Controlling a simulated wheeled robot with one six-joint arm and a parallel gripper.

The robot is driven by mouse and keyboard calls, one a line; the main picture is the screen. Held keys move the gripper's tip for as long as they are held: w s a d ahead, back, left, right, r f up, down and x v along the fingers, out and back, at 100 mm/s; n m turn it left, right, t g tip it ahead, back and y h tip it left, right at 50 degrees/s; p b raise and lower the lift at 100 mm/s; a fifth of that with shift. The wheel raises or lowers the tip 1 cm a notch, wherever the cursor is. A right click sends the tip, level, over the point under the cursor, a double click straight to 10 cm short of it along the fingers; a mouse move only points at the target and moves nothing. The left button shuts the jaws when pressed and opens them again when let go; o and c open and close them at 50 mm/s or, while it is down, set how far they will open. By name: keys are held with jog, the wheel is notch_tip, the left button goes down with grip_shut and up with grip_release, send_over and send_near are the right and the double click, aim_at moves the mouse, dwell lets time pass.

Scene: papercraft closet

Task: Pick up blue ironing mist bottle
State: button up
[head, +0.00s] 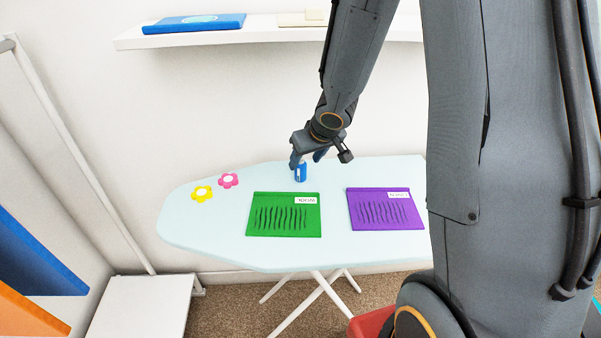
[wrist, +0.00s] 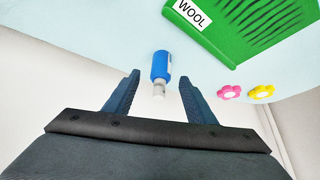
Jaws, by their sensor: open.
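The blue ironing mist bottle (head: 301,172) stands on the pale blue ironing board (head: 200,233) near its back edge. In the wrist view the bottle (wrist: 160,66) shows its blue body and a whitish top pointing toward my gripper. My gripper (head: 307,160) is just above and around the bottle's upper part in the head view. In the wrist view my gripper (wrist: 160,80) is open, with one finger on each side of the bottle and a gap on both sides. The bottle's top is partly hidden by my gripper in the head view.
A green WOOL sheet (head: 284,214) and a purple sheet (head: 385,209) lie in front of the bottle. Pink (head: 228,181) and yellow (head: 202,194) flowers lie to the left. A white wall shelf (head: 240,35) holding a blue box (head: 194,23) is above.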

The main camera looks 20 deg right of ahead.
aim_at(302, 161)
jog(key=b+x, duration=0.1)
jog(key=x, duration=0.1)
jog(key=b+x, duration=0.1)
jog(key=x, duration=0.2)
jog(key=shift+w+a+r, duration=0.1)
jog(key=shift+w+a, duration=0.05)
jog(key=shift+w, duration=0.2)
jog(key=shift+r, duration=0.1)
jog(key=c, duration=1.2)
